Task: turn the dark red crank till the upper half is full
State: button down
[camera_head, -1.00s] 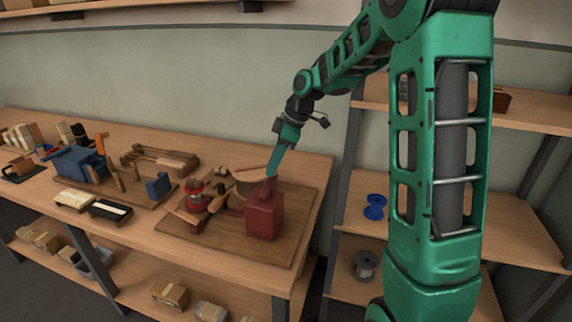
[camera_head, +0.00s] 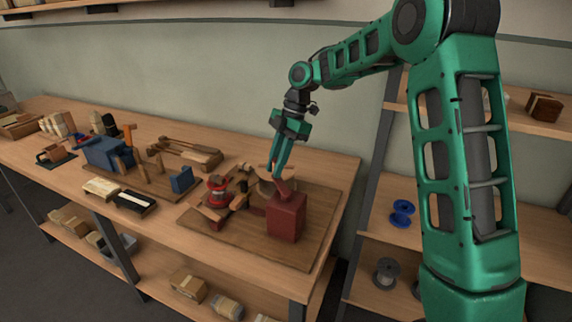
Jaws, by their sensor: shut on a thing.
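The dark red crank (camera_head: 282,188) stands at the top of a dark red box (camera_head: 286,219) on a brown board on the bench. My gripper (camera_head: 278,176) points down over the box and is shut on the crank's upper part. The fingers cover part of the crank. A round wooden piece (camera_head: 262,188) sits just behind the box, partly hidden by it and the gripper. I cannot tell from here how full its upper half is.
A red round fixture (camera_head: 217,190) with wooden arms stands left of the box on the board (camera_head: 250,248). Blue blocks, hand tools and trays lie further left. A shelf rack with a blue spool (camera_head: 402,213) stands at the right.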

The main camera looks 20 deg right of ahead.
jog(key=s+a+n+g+h, duration=0.2)
jog(key=s+a+n, duration=0.2)
jog(key=a+n, duration=0.3)
jog(key=shift+n+g+h, duration=0.3)
jog(key=shift+n+h, duration=0.1)
jog(key=shift+n, duration=1.2)
jog(key=shift+r, duration=0.15)
jog(key=c, duration=1.6)
grip_release()
jog(key=shift+d, duration=0.1)
jog(key=shift+v, duration=5.3)
jog(key=shift+w, duration=0.1)
